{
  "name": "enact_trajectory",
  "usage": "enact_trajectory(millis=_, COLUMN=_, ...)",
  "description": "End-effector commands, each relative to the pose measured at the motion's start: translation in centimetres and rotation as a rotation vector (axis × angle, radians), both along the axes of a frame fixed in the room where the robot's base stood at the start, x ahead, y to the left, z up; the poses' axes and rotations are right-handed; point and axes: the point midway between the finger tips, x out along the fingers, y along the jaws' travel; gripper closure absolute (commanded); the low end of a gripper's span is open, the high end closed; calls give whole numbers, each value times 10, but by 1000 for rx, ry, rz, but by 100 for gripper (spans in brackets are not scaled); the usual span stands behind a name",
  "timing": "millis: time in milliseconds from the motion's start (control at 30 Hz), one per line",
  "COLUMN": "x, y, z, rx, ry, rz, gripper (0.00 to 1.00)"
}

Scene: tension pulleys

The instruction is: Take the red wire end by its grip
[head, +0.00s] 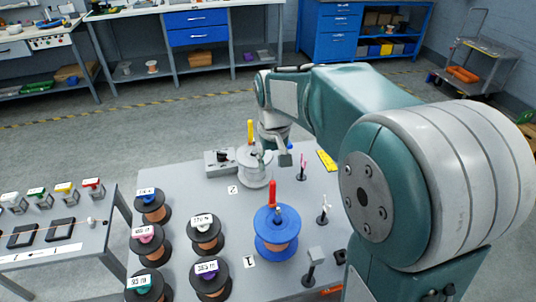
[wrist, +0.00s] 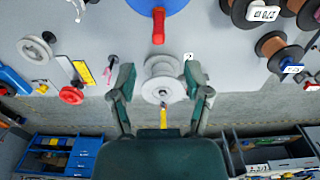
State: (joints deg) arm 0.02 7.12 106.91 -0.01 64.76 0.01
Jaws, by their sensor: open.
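A red upright grip (head: 271,193) stands at the blue spool (head: 277,240); I cannot make out a wire on it. In the wrist view the red grip (wrist: 158,25) shows at the top, beside the blue spool's edge (wrist: 155,4). My gripper (head: 273,154) is at the pale grey spool (head: 254,172), behind the red grip. In the wrist view my gripper (wrist: 160,74) is open, its fingers on either side of the pale grey spool (wrist: 163,88). Nothing is visibly gripped. A yellow grip (head: 250,131) stands behind the grey spool; it also shows in the wrist view (wrist: 163,118).
Several copper wire spools (head: 206,236) with labels fill the table's left side. Small stands (head: 323,208) and a yellow plate (head: 327,160) are on the right. A grey box (head: 220,163) is beside the grey spool. A side table (head: 60,262) stands at left.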

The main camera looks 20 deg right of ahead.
Motion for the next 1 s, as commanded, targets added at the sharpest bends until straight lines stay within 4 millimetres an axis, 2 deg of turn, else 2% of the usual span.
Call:
enact_trajectory(millis=100, x=8, y=-1, z=-7, rx=1, ry=21, rz=0, gripper=37)
enact_trajectory(millis=267, x=8, y=-6, z=-13, rx=7, ry=23, rz=0, gripper=37)
enact_trajectory(millis=700, x=8, y=3, z=-57, rx=-2, ry=24, rz=1, gripper=37)
enact_trajectory(millis=1000, x=8, y=-2, z=-86, rx=2, ry=23, rz=0, gripper=37)
